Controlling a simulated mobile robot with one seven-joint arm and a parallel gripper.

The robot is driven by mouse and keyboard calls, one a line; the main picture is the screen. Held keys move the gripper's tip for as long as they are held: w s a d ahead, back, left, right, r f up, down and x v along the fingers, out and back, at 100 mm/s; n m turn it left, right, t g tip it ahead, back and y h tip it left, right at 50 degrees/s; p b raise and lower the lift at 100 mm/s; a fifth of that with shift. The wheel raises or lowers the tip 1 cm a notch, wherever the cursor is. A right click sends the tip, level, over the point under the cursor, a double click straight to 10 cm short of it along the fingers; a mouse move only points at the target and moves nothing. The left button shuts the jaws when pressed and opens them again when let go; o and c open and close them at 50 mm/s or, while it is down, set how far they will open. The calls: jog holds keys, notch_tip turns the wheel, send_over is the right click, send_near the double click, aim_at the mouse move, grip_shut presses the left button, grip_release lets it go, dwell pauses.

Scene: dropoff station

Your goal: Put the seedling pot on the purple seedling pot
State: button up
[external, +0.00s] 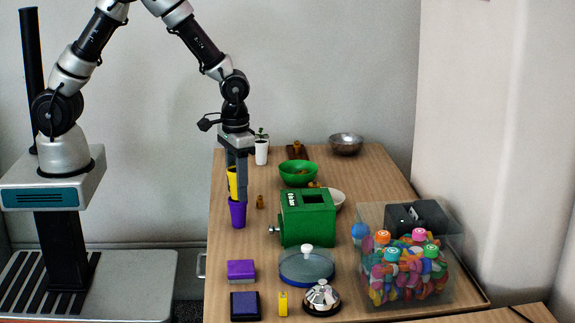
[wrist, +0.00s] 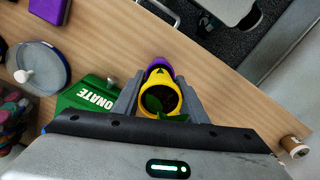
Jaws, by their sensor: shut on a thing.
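A yellow seedling pot (external: 232,182) is between the fingers of my gripper (external: 236,184), which is shut on it. In the wrist view the yellow pot (wrist: 160,92) shows dark soil and green leaves inside its rim. The purple seedling pot (external: 237,213) stands on the table directly below the yellow one. In the wrist view only part of the purple pot's rim (wrist: 158,64) shows past the yellow pot. The yellow pot's lower end meets the purple pot's top in the external view; I cannot tell whether it rests in it.
A green donation box (external: 307,219) stands close to the right. A green bowl (external: 298,173), a white pot with a seedling (external: 262,151) and a metal bowl (external: 346,144) are behind. A clear bin (external: 410,262) stands front right. A purple box (external: 241,269) lies in front.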

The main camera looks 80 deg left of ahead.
jog(key=shift+f, duration=0.15)
jog(key=o, duration=1.1)
